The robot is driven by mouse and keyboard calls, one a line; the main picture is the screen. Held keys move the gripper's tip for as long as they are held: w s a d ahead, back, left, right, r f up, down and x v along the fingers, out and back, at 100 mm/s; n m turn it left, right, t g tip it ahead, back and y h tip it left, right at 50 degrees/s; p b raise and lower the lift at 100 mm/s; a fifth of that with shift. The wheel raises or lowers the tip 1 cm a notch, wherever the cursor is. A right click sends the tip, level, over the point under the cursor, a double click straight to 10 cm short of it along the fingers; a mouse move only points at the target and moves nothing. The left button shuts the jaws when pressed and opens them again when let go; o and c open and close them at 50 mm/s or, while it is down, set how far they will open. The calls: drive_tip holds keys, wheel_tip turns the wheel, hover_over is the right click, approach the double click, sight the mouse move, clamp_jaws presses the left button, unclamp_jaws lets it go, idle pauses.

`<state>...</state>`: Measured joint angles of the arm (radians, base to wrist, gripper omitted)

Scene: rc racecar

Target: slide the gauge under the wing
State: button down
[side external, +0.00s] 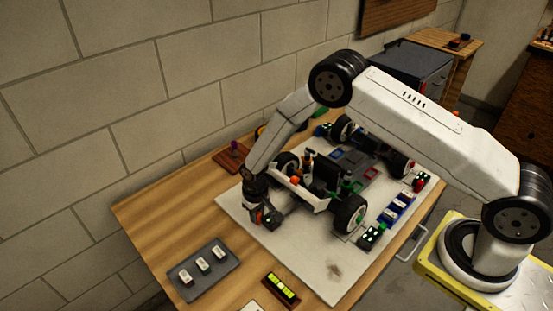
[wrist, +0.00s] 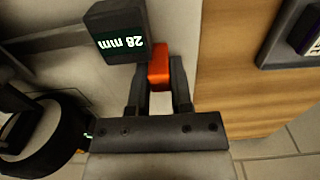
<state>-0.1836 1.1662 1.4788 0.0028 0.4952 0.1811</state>
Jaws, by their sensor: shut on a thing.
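My gripper (wrist: 158,85) is shut on the orange-red grip of the gauge (wrist: 118,32). The gauge has a dark block with a lit "28 mm" that reads upside down in the wrist view. In the side view, my gripper (side external: 261,214) points down at the near left corner of the car, with the gauge (side external: 274,217) low beside the white wing (side external: 300,194). The gauge appears outside the wing; the gap between them and its height above the board cannot be told. A dark tyre (wrist: 42,135) shows at the left in the wrist view.
The car stands on a pale board (side external: 318,268) on the wooden table (side external: 150,220). A grey tray (side external: 205,271) with white-topped pieces and a yellow-green level (side external: 281,288) lie in front. Blue blocks (side external: 397,208) line the right. A brown stand (side external: 231,157) is at the left edge.

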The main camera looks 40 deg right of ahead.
idle(0.8)
drive_tip(key=shift+a, duration=1.8)
drive_tip(key=c, duration=0.5)
unclamp_jaws()
drive_tip(key=shift+r, duration=0.1)
wheel_tip(320, 180, up, 8)
drive_tip(key=shift+f, duration=0.15)
